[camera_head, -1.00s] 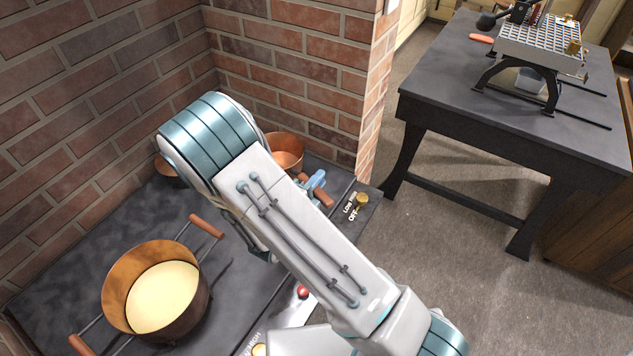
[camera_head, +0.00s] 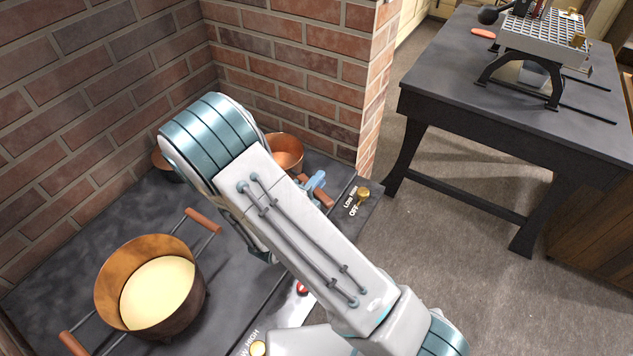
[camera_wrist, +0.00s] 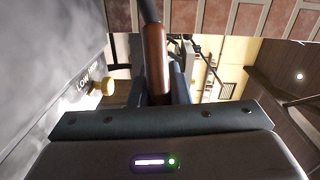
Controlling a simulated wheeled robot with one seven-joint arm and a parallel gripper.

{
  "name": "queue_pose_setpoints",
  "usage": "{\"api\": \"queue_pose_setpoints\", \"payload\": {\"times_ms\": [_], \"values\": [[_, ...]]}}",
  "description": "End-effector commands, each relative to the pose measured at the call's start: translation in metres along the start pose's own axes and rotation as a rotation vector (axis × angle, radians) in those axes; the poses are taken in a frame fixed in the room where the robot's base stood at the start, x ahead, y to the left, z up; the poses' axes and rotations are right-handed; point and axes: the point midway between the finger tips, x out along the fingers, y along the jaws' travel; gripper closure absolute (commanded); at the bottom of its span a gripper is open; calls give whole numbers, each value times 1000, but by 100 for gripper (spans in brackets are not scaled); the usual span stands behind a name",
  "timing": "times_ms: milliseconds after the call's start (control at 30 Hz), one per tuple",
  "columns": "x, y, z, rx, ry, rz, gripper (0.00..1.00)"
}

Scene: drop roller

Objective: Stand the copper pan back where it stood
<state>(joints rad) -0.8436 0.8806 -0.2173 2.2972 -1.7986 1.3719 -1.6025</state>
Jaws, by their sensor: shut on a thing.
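The copper pan (camera_head: 286,150) shows in the head view behind my arm, near the brick corner at the back right of the dark stove top. Its wooden handle (camera_head: 321,195) points toward the front right. My gripper (camera_head: 315,182) is shut on this handle. In the wrist view the brown handle (camera_wrist: 155,65) runs upright between the fingers of my gripper (camera_wrist: 162,90), with a dark metal shank beyond it. My arm hides part of the pan and its base. I cannot tell whether it touches the stove.
A large copper pot (camera_head: 150,287) with pale yellow contents and two wooden handles stands front left on the stove top (camera_head: 60,230). Another copper vessel (camera_head: 163,161) is partly hidden left of my arm. Brass knobs (camera_head: 363,193) line the stove's front. A dark table (camera_head: 430,85) stands right.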

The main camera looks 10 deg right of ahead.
Motion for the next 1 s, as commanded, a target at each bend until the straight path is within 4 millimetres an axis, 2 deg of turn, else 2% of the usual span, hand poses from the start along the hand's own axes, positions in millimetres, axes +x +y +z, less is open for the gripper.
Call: {"api": "queue_pose_setpoints", "payload": {"times_ms": [333, 367, 400, 433, 467, 767, 867, 1000], "values": [[1, 6, 1, 3, 1, -2, 100], [1, 6, 1, 3, 1, -2, 81], [1, 6, 1, 3, 1, -2, 70], [1, 6, 1, 3, 1, -2, 62], [1, 6, 1, 3, 1, -2, 58], [-2, 7, 1, -1, -1, 1, 58], [-10, 8, 2, 0, -2, 1, 58], [-35, 8, 2, -1, -6, 0, 58]]}}
